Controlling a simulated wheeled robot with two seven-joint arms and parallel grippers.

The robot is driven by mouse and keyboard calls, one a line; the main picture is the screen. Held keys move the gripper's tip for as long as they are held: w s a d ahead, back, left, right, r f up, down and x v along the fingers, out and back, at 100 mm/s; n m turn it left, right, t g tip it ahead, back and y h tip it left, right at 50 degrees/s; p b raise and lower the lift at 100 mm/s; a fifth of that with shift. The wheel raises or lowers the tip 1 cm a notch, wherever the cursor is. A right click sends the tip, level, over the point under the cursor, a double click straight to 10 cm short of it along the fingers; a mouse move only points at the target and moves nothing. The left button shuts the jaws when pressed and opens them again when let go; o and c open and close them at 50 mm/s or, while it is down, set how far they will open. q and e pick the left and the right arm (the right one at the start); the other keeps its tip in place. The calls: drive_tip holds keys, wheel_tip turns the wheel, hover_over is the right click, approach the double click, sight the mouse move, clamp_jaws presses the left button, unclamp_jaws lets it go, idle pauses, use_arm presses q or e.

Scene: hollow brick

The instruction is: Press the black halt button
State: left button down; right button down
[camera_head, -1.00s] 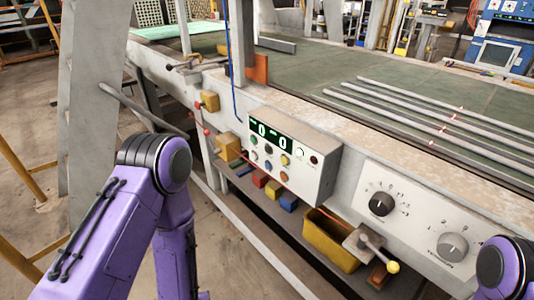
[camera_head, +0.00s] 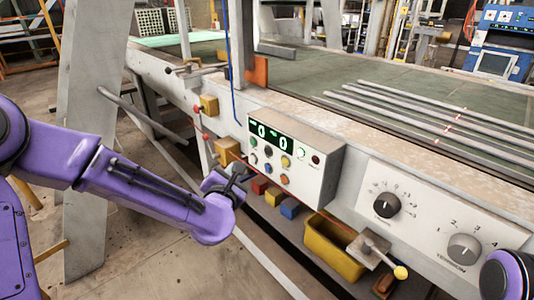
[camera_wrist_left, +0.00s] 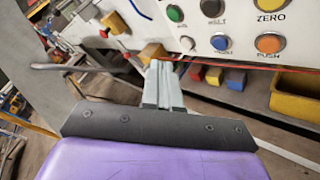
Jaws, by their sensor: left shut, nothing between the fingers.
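The black button (camera_head: 268,151) sits in the upper button row of the white control box, between a green and a yellow button. In the left wrist view the black button (camera_wrist_left: 212,7) is at the top edge, its label partly legible. My left gripper (camera_head: 240,170) is in front of and left of the box's lower left corner, apart from the buttons. In the left wrist view its fingers (camera_wrist_left: 165,68) are shut together and empty, pointing at the area below and left of the black button. My right gripper is out of view; only a purple arm part shows.
The control box (camera_head: 315,182) also carries blue, orange, white and dark red buttons. Below are a yellow bin (camera_head: 332,248) and small coloured blocks. A lever with a yellow knob (camera_head: 400,272) and a dial panel (camera_head: 430,222) stand to the right. Yellow-orange blocks (camera_head: 209,105) stick out at left.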

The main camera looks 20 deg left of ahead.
sight(268, 151)
use_arm(q)
drive_tip(key=shift+n, duration=0.4)
drive_tip(key=w+d, duration=0.4)
drive_tip(key=w, duration=0.3)
drive_tip(key=shift+w+d, duration=0.2)
drive_tip(key=shift+w, duration=0.1)
idle(1.8)
drive_tip(key=shift+w+d, duration=0.15)
drive_tip(key=shift+w, duration=0.25)
